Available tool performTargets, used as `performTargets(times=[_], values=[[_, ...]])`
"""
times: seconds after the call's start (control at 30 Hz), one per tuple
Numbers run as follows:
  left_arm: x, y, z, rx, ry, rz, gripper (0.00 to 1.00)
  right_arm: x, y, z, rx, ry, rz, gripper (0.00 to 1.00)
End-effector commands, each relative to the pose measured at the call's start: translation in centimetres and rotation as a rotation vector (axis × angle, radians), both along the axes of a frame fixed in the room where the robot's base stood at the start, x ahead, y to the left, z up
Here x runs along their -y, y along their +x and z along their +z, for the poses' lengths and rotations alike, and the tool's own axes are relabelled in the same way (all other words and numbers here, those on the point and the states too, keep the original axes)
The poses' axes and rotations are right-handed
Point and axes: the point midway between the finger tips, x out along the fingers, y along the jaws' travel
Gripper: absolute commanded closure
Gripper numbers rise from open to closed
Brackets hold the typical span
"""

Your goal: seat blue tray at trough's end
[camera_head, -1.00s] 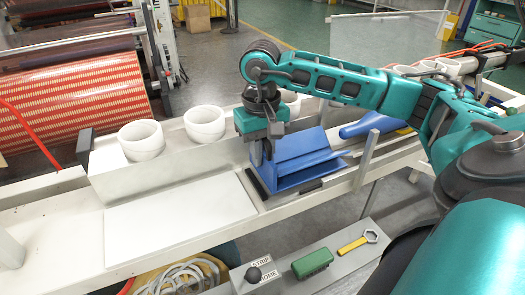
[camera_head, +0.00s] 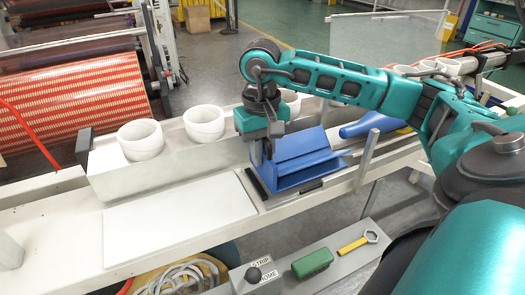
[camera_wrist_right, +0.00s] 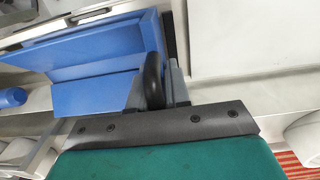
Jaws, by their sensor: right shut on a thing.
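The blue tray (camera_head: 303,160) stands at the right end of the pale trough (camera_head: 165,165), over a dark flat base on the bench. My right gripper (camera_head: 268,150) points down at the tray's left end and is shut on it. In the right wrist view the blue tray (camera_wrist_right: 95,60) lies left of the gripper (camera_wrist_right: 155,88), with a dark rounded part between the fingers. The gripper hides the contact between tray and trough, so I cannot tell whether they touch. My left gripper is not in view.
White rolls (camera_head: 140,139) sit along the trough. A white flat panel (camera_head: 180,225) lies clear in front. A blue rounded piece (camera_head: 373,125) lies right of the tray, beyond an upright grey post (camera_head: 366,160). A lower shelf holds a green block (camera_head: 312,262) and a yellow wrench (camera_head: 358,242).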

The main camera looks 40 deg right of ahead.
Motion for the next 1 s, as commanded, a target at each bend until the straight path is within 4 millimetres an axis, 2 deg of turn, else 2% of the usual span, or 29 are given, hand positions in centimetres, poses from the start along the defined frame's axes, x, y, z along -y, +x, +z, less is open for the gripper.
performTargets(times=[1.0], values=[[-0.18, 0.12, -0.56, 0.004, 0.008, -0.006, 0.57, -0.02, 0.05, -0.33, 0.001, 0.0, 0.0, 1.0]])
